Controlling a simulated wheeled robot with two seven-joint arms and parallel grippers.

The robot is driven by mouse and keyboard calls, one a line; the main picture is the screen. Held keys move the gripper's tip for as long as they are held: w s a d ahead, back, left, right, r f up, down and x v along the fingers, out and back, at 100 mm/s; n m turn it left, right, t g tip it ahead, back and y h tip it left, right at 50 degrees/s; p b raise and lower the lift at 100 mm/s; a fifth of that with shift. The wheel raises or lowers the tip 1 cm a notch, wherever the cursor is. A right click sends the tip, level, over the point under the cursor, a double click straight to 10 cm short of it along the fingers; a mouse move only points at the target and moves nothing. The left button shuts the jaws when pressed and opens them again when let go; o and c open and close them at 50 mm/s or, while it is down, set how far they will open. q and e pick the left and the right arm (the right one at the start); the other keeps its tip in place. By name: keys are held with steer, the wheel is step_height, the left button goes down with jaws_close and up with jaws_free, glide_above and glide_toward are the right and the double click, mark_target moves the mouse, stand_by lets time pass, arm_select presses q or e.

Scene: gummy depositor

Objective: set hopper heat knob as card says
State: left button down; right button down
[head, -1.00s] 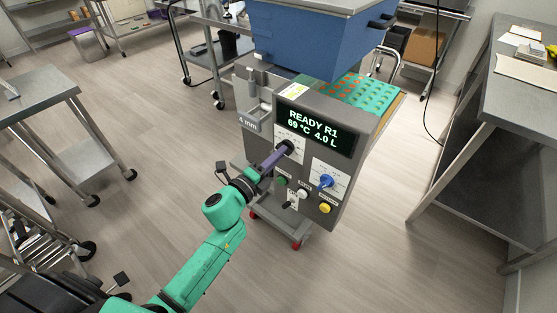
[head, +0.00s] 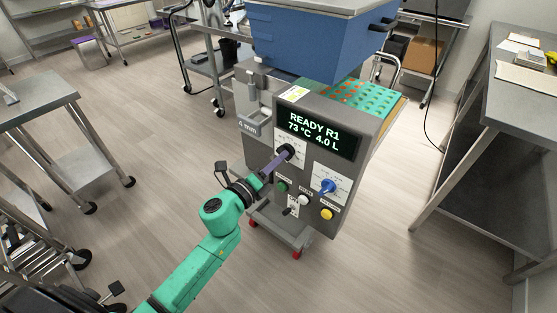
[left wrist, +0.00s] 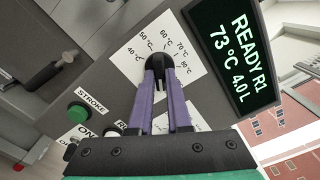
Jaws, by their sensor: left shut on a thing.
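The black hopper heat knob (left wrist: 173,72) sits on a white dial plate (left wrist: 135,57) marked from 40 to 80 °C. My left gripper (left wrist: 167,82) is shut on this knob, its purple fingers on either side. In the head view the left gripper (head: 281,157) reaches the knob (head: 286,151) from the lower left. The display (head: 318,130) reads READY R1, 73 °C, 4.0 L. My right gripper is not in view.
A blue knob (head: 327,186) is to the right of the held knob. Below are a green button (head: 282,187), a white button (head: 304,200), a yellow button (head: 327,213) and a small switch (head: 287,211). The blue hopper (head: 315,40) overhangs the panel.

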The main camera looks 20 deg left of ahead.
arm_select(q)
steer(key=c, duration=0.9)
jaws_free()
steer(key=shift+a, duration=0.1)
steer(key=shift+o, duration=0.2)
steer(key=shift+s, duration=0.1)
steer(key=b+v, duration=0.3)
steer(key=v, duration=1.1)
steer(key=shift+s+b, duration=0.2)
steer(key=shift+b, duration=0.2)
steer(key=shift+f, duration=0.15)
